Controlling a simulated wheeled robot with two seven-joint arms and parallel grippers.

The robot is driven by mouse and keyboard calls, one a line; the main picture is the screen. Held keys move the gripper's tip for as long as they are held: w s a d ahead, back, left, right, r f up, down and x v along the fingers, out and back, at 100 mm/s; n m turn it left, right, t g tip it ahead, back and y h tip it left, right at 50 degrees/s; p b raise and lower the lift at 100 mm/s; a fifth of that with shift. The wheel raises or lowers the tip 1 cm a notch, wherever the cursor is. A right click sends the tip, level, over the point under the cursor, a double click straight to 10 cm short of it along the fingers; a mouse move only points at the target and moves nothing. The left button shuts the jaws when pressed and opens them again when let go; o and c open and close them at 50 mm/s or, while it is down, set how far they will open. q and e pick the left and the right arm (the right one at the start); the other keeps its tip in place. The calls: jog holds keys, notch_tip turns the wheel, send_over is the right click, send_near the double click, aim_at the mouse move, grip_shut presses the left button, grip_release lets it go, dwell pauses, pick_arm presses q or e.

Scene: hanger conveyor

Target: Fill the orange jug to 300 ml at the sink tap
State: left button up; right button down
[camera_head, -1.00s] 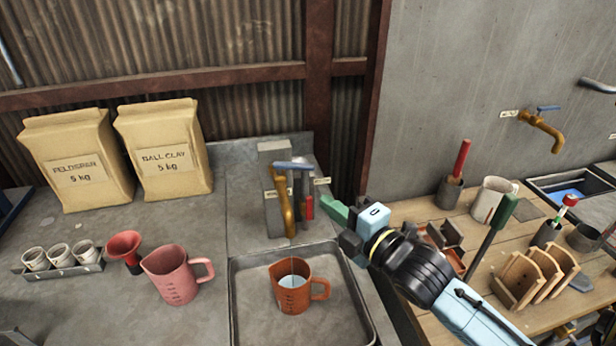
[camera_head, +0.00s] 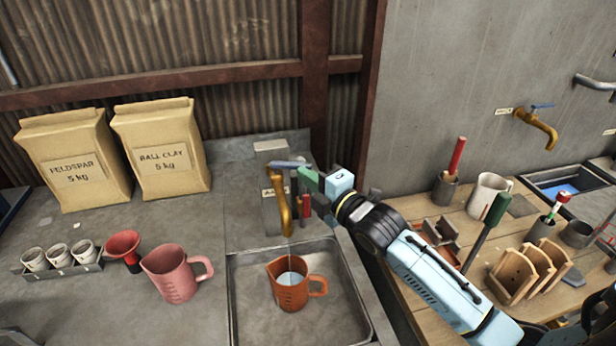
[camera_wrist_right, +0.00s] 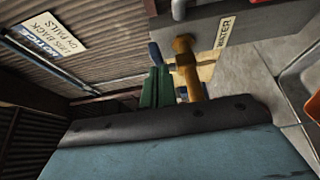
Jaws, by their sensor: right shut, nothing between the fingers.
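The orange jug (camera_head: 291,292) stands upright in the sink basin (camera_head: 258,327), below the brass tap (camera_head: 283,207). A thin stream runs from the spout into the jug, and pale water shows inside; I cannot read its level against the marks. The tap's blue lever (camera_head: 289,165) points to the right. My right gripper (camera_head: 309,178) has its green fingers shut and empty at the lever's right end; whether they touch it I cannot tell. In the right wrist view the green fingers (camera_wrist_right: 157,88) are beside the brass tap (camera_wrist_right: 188,68) and a WATER label. My left gripper is not in view.
A pink jug (camera_head: 176,273), a red funnel (camera_head: 125,249) and a rack of small cups (camera_head: 60,261) stand on the counter left of the sink. Two paper sacks (camera_head: 160,148) stand behind. A wooden bench (camera_head: 465,290) with tools lies right.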

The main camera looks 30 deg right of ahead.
jog(key=shift+w+d+r+p, duration=0.15)
jog(key=shift+w+d+p, duration=0.55)
jog(key=shift+d, duration=0.2)
jog(key=shift+w+d, duration=0.15)
jog(key=shift+d, duration=0.15)
jog(key=d+v, duration=0.1)
jog(key=v, duration=1.2)
